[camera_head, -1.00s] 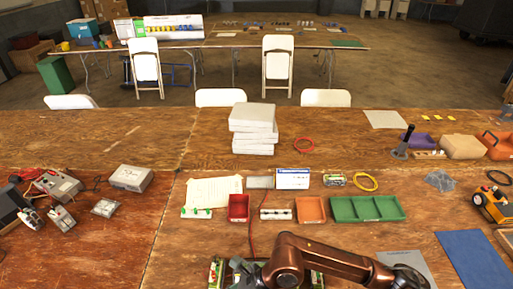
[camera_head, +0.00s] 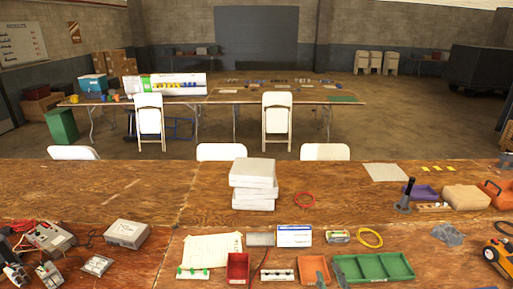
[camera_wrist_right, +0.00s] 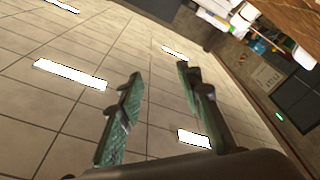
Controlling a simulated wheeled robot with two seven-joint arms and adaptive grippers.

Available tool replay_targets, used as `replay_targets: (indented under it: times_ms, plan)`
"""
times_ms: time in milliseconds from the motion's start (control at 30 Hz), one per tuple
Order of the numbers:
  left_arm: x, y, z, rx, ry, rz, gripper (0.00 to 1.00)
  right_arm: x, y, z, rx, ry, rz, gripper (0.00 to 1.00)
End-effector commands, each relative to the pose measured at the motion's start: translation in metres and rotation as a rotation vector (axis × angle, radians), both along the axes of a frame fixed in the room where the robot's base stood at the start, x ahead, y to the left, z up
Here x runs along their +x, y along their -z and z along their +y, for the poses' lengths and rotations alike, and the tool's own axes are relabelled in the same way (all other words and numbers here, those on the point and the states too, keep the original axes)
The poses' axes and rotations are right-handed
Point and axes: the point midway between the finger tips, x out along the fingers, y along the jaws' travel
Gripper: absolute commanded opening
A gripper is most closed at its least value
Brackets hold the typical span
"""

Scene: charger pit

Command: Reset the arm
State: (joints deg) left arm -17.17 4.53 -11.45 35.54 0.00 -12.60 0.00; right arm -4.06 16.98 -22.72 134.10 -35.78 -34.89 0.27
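My right gripper (camera_wrist_right: 160,78) shows in the wrist view with its two green, textured fingers apart and nothing between them. In the head view, small dark tips, apparently of this gripper (camera_head: 331,278), show at the lower edge in front of the orange tray (camera_head: 313,263) and the green tray (camera_head: 385,266). The rest of the right arm is out of the head view. My left gripper is in neither view.
A stack of white boxes (camera_head: 254,183) stands on the wooden table (camera_head: 120,200). A red tray (camera_head: 238,268), a grey box (camera_head: 126,234) and a yellow cable ring (camera_head: 369,238) lie around. An orange case (camera_head: 497,193) is at the right. The table's middle left is mostly clear.

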Motion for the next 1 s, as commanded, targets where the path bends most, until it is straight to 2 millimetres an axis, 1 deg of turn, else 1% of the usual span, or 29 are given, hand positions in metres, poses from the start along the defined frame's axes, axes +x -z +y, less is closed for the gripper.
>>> replay_targets:
  times_ms: [33, 67, 100, 167, 200, 267, 300, 367, 400, 500, 567, 600, 700, 900, 933, 967, 1000]
  plan:
    - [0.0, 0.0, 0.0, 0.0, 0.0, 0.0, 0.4, -0.005, 0.03, -0.023, 0.048, 0.055, 0.094, 0.33]
    - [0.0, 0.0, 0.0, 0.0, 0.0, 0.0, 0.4, -0.008, 0.048, -0.036, 0.074, 0.085, 0.152, 0.33]
    - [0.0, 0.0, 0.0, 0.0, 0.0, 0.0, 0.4, -0.015, 0.072, -0.051, 0.109, 0.125, 0.225, 0.33]
    - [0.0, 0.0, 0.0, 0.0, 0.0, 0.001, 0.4, -0.028, 0.108, -0.072, 0.159, 0.181, 0.336, 0.33]
    - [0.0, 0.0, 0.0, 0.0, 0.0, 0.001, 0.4, -0.04, 0.132, -0.085, 0.192, 0.219, 0.411, 0.33]
    - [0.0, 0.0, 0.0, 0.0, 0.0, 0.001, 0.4, -0.061, 0.167, -0.102, 0.24, 0.271, 0.524, 0.33]
    - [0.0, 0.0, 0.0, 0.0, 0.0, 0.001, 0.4, -0.077, 0.19, -0.111, 0.27, 0.304, 0.597, 0.33]
    - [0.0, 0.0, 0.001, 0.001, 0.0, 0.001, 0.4, -0.104, 0.221, -0.123, 0.313, 0.353, 0.708, 0.33]
    - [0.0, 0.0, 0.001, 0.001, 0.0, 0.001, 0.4, -0.121, 0.24, -0.129, 0.339, 0.379, 0.776, 0.33]
    - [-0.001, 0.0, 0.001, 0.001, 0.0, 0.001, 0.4, -0.162, 0.275, -0.138, 0.392, 0.435, 0.919, 0.33]
    - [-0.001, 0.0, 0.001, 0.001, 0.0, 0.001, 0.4, -0.184, 0.291, -0.141, 0.417, 0.461, 0.99, 0.33]
    - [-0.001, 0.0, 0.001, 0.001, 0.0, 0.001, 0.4, -0.199, 0.3, -0.142, 0.433, 0.476, 1.036, 0.33]
    - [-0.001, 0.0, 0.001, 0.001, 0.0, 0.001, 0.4, -0.231, 0.319, -0.144, 0.466, 0.509, 1.134, 0.33]
    - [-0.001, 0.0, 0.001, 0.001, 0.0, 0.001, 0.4, -0.292, 0.345, -0.142, 0.525, 0.56, 1.309, 0.33]
    - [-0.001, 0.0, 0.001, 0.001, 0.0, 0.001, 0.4, -0.302, 0.348, -0.141, 0.532, 0.567, 1.336, 0.33]
    - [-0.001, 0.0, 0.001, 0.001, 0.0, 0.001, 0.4, -0.301, 0.356, -0.14, 0.533, 0.567, 1.346, 0.33]
    - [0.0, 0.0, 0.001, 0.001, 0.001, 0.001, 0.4, -0.296, 0.368, -0.14, 0.53, 0.564, 1.347, 0.33]
